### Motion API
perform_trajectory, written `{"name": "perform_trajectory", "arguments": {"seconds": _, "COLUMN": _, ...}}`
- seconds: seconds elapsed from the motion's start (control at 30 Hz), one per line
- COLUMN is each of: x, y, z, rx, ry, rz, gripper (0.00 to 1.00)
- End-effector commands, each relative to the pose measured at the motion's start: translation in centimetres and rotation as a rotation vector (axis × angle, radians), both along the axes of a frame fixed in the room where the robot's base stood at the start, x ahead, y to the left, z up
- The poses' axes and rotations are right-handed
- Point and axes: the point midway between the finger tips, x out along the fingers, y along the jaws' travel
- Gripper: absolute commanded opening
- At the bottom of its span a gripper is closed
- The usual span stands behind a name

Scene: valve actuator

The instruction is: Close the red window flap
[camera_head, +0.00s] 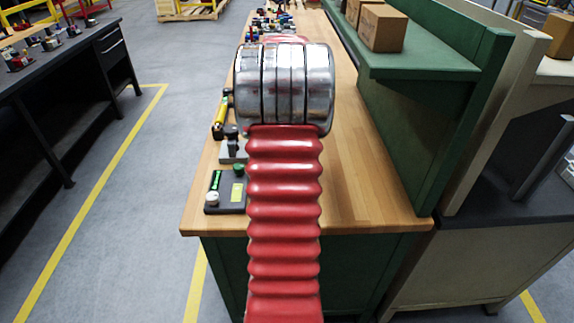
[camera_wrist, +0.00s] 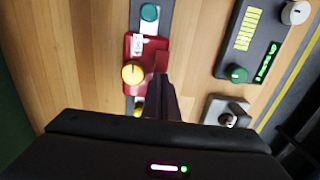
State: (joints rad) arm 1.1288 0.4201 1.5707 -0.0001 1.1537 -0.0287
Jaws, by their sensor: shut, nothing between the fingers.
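A red unit (camera_wrist: 147,50) is on the wooden bench in the wrist view, with a yellow round knob (camera_wrist: 132,73) and a small white label (camera_wrist: 137,43). A darker red part on its right side may be the window flap; I cannot tell its angle. My gripper (camera_wrist: 164,82) is shut and empty, its dark fingertips overlapping the lower right edge of the red unit in the picture. Whether they touch it is unclear. In the head view, my arm hides the red unit and my gripper.
Right of the red unit in the wrist view are a dark panel (camera_wrist: 247,40) with a green knob and a grey block (camera_wrist: 226,110) with a black knob. In the head view, the bench (camera_head: 362,170) is clear right of my arm, up to a green shelf (camera_head: 430,60) with boxes.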

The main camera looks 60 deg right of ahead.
Motion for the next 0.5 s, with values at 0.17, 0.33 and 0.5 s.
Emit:
{"name": "perform_trajectory", "arguments": {"seconds": 0.17, "x": 0.1, "y": -0.2, "z": 1.0, "rx": -0.01, "ry": -0.005, "rz": 0.0, "gripper": 0.0}}
{"name": "perform_trajectory", "arguments": {"seconds": 0.33, "x": 0.1, "y": -0.2, "z": 1.7, "rx": -0.009, "ry": -0.005, "rz": 0.0, "gripper": 0.0}}
{"name": "perform_trajectory", "arguments": {"seconds": 0.5, "x": 0.1, "y": -0.2, "z": 2.4, "rx": -0.006, "ry": -0.003, "rz": 0.0, "gripper": 0.0}}
